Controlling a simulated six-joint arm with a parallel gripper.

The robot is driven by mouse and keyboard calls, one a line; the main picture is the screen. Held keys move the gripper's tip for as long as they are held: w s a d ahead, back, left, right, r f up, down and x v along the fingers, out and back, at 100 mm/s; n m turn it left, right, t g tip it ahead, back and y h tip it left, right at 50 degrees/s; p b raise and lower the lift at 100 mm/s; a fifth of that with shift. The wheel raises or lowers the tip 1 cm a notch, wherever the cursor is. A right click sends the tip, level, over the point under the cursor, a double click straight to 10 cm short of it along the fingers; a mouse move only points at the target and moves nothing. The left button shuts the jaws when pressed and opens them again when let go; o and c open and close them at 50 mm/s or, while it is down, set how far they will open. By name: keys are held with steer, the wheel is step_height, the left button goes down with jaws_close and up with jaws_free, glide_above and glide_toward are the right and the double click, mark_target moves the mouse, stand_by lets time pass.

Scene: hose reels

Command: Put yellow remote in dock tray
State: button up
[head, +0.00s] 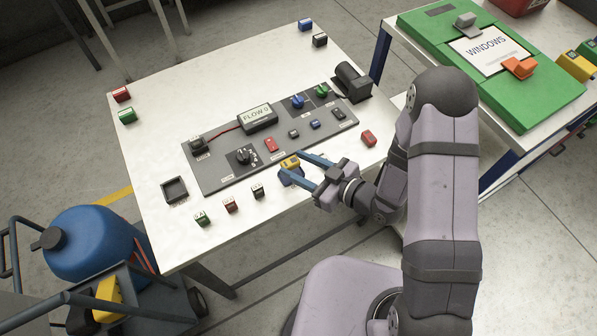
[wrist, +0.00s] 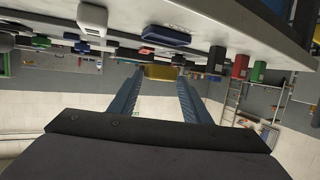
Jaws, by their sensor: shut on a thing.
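The yellow remote (head: 289,162) is between the blue fingertips of my gripper (head: 292,168), at the front edge of the grey panel on the white table. My gripper is shut on it. In the wrist view the yellow remote (wrist: 160,72) shows at the far end of the two fingers. I cannot tell whether it touches the table. The dock tray (head: 174,190) is a small dark square tray, empty, on the table's left part, left of the panel and well left of my gripper.
Green (head: 202,218), dark red (head: 231,205) and black (head: 258,191) blocks stand along the front edge between my gripper and the tray. The grey panel (head: 215,172) carries a FLOW box (head: 257,117), knobs and buttons.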

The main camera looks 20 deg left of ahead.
steer(key=shift+f, duration=2.1)
steer(key=shift+f, duration=0.15)
steer(key=o, duration=1.1)
steer(key=shift+c, duration=0.2)
